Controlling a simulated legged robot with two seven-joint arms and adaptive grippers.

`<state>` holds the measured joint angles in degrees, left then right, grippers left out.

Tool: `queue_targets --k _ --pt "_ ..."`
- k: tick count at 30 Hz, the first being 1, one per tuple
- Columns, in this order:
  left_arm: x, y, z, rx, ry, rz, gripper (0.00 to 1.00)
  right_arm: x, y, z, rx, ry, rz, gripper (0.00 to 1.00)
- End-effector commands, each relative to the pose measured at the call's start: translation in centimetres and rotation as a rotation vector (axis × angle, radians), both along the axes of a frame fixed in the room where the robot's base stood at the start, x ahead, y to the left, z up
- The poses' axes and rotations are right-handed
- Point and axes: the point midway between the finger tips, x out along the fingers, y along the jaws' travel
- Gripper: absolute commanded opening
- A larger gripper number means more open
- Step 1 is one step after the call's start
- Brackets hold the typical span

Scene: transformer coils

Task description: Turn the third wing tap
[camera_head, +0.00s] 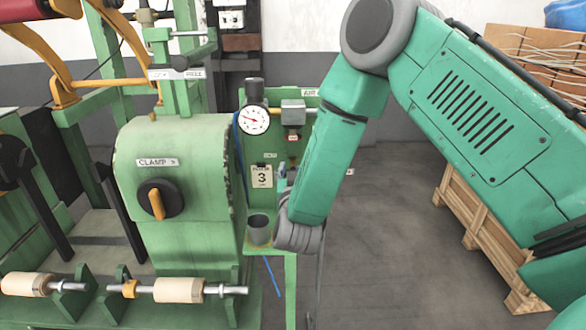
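My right arm comes in from the right and reaches down in front of the small green air panel (245,185). Its grey wrist (298,236) is at the panel's lower right. A small grey-blue part at the wrist's left seems to be my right gripper (284,188); most of it is hidden behind the forearm, so its fingers cannot be read. A card with a 3 (262,177) hangs on the panel, just left of it. No wing tap can be clearly made out; the panel's right part is covered by my arm. My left gripper is out of view.
A pressure gauge (254,120) and pipe fittings (293,112) sit above the card. A grey cup (259,229) stands below it. A green machine with a yellow clamp knob (157,204) is at the left. Wooden crates (478,225) stand at the right; floor between is clear.

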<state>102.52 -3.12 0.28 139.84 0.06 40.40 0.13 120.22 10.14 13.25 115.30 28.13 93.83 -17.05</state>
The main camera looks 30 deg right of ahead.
Motion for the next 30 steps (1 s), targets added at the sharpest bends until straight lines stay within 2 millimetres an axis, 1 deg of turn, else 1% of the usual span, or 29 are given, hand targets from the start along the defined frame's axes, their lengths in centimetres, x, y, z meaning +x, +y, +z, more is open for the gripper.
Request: queue_targets --k 1,30 --pt "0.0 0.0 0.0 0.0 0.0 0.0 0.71 -0.7 0.3 -0.9 0.005 0.026 0.004 0.32" --pt "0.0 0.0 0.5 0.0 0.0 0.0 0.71 -6.5 3.8 -0.3 0.003 0.01 0.002 0.32"
